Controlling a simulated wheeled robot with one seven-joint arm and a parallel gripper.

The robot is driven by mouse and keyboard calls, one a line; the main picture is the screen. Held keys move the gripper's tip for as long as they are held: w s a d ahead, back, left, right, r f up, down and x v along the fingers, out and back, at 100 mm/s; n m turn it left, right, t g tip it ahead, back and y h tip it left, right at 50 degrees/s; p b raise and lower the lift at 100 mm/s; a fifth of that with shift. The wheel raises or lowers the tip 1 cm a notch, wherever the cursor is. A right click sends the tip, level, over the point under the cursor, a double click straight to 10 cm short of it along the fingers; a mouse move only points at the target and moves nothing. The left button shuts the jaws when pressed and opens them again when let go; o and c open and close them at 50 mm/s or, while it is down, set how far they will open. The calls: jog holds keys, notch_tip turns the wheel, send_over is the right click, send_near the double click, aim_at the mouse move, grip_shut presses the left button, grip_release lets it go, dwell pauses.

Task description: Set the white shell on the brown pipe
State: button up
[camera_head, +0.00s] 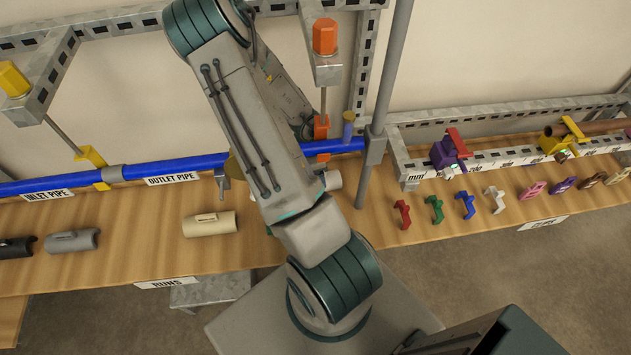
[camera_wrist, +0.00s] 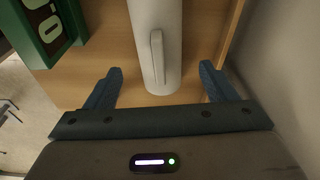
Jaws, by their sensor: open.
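The white shell (camera_wrist: 150,38) is a long pale half-round piece with a raised handle, lying on the wooden bench in the wrist view. My gripper (camera_wrist: 160,90) is open, its two dark fingers apart on either side of the shell's near end, with nothing held. In the head view only one end of what looks like the white shell (camera_head: 333,180) shows beside my arm. My gripper is hidden there behind my arm. The brown pipe (camera_head: 595,127) is at the far right, on the raised metal rail with a yellow clamp.
Beige (camera_head: 209,224), grey (camera_head: 72,241) and black (camera_head: 17,247) shells lie left on the bench. A blue pipe (camera_head: 140,170) runs behind them. A grey upright post (camera_head: 386,85) and small coloured clips (camera_head: 466,205) stand right. A green box (camera_wrist: 45,30) is near the gripper.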

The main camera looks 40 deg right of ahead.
notch_tip(320, 180, down, 4)
jog(key=shift+f, duration=0.25)
jog(key=c, duration=1.1)
jog(key=shift+o, duration=0.2)
notch_tip(320, 180, up, 10)
jog(key=shift+r+p, duration=0.1)
jog(key=shift+p, duration=0.5)
